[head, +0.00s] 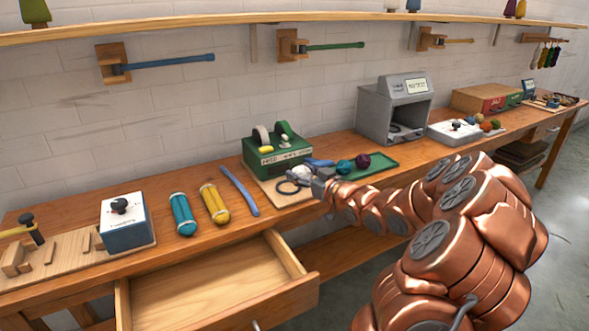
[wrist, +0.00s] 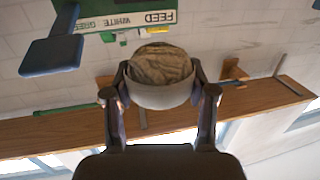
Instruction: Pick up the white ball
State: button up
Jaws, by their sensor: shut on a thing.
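The white ball (head: 301,172) shows in the head view at the tips of my gripper (head: 317,178), in front of the green box. In the wrist view my gripper (wrist: 160,88) has a finger on each side of a rounded thing, the ball (wrist: 160,92), pale at its rim and brownish and shaded on its face. The fingers are shut on it. In the head view the fingers partly hide the ball, and I cannot tell how far it is off the bench.
A green box (head: 262,159) with a label stands behind. A green tray (head: 385,163) holds a teal ball (head: 345,166) and a purple ball (head: 362,161). Yellow (head: 214,203) and teal (head: 183,214) cylinders lie left. An open drawer (head: 215,285) juts out in front.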

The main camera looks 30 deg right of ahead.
jog(key=s, duration=1.1)
jog(key=shift+s+a, duration=0.35)
jog(key=shift+a, duration=0.1)
